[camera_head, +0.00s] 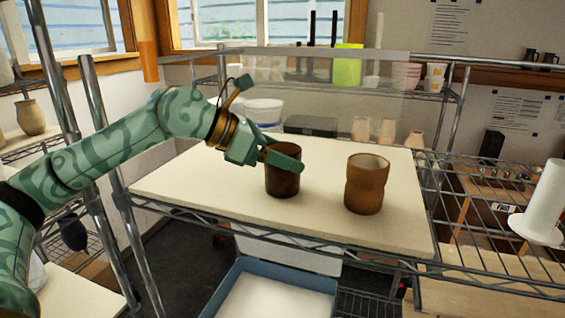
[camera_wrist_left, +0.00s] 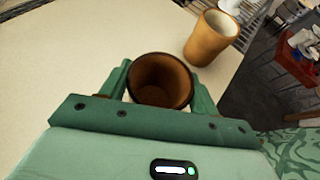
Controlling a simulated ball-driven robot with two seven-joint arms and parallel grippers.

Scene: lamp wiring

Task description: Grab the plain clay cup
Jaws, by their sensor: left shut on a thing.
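A dark brown cup (camera_head: 283,184) stands upright on the pale board (camera_head: 205,190). My left gripper (camera_head: 284,160) has its fingers on either side of this cup near the rim and is shut on it. In the left wrist view the cup (camera_wrist_left: 160,94) sits between the two green fingers, its mouth open toward the camera and its inside reddish brown. A lighter orange-brown clay cup with a waisted side (camera_head: 366,186) stands to its right, apart from the gripper; it also shows in the left wrist view (camera_wrist_left: 207,43). My right gripper is not in view.
The board lies on a wire rack, with bare wire shelf (camera_head: 480,225) to its right. A white cylinder on a round base (camera_head: 545,195) stands there. Small clay cups (camera_head: 385,131) and a white tub (camera_head: 263,111) are behind. A blue bin (camera_head: 225,290) is below.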

